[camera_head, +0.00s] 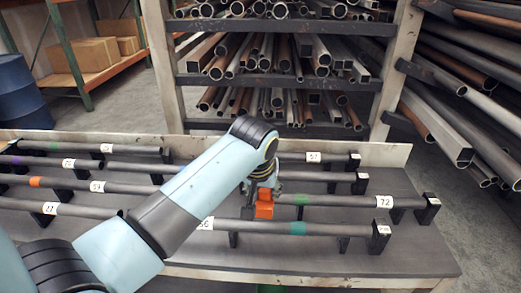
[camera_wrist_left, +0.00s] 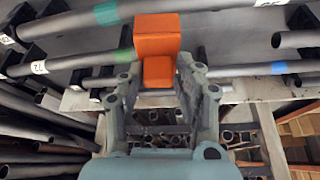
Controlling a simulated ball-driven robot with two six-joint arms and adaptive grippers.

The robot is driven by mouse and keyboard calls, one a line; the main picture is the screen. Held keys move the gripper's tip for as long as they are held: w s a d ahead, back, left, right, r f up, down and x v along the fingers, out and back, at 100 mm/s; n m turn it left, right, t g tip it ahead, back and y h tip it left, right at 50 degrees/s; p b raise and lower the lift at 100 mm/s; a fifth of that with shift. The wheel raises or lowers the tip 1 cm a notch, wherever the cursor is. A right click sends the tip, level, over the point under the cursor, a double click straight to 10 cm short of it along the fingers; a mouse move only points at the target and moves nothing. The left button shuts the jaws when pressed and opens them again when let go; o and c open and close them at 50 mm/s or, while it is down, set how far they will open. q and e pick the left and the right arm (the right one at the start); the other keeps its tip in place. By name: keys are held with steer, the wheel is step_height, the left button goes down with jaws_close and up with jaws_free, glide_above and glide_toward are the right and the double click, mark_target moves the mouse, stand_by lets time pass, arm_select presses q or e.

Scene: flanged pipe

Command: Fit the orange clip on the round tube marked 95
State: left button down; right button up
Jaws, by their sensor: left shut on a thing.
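My left gripper (camera_head: 264,199) is shut on the orange clip (camera_head: 264,210). The clip is blocky and shows large between the fingers in the left wrist view (camera_wrist_left: 157,45). In the head view it appears over the gap between the tube marked 72 (camera_head: 345,201) and the front tube with a teal band (camera_head: 335,229). I cannot tell whether it touches either one. The front tube has a white label (camera_head: 205,223) partly hidden by my left arm. I cannot clearly read 95 on any label. My right gripper is not in view.
Several dark tubes lie on black supports (camera_head: 377,237) across the grey table (camera_head: 330,256). A raised board (camera_head: 385,153) runs along the table's back. A rack of pipes (camera_head: 280,70) stands behind.

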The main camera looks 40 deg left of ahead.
mark_target(258, 200)
arm_select(q)
steer(key=shift+w+a+r+n+p, duration=0.2)
steer(key=shift+a+r+n+p, duration=0.4)
steer(key=shift+a+n+p, duration=0.45)
steer(key=shift+w+d+y+p, duration=0.1)
steer(key=shift+y+p, duration=0.2)
steer(key=shift+p, duration=0.1)
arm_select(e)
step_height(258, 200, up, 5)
arm_select(q)
steer(key=shift+f, duration=0.2)
steer(key=shift+f+b, duration=0.35)
steer(key=shift+f, duration=0.4)
steer(key=shift+g, duration=0.3)
step_height(258, 200, down, 5)
steer(key=b, duration=0.6)
steer(key=shift+f, duration=0.2)
steer(key=shift+f+b, duration=0.85)
steer(key=shift+f, duration=0.65)
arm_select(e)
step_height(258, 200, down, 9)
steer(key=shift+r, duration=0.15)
arm_select(q)
steer(key=shift+p, duration=0.35)
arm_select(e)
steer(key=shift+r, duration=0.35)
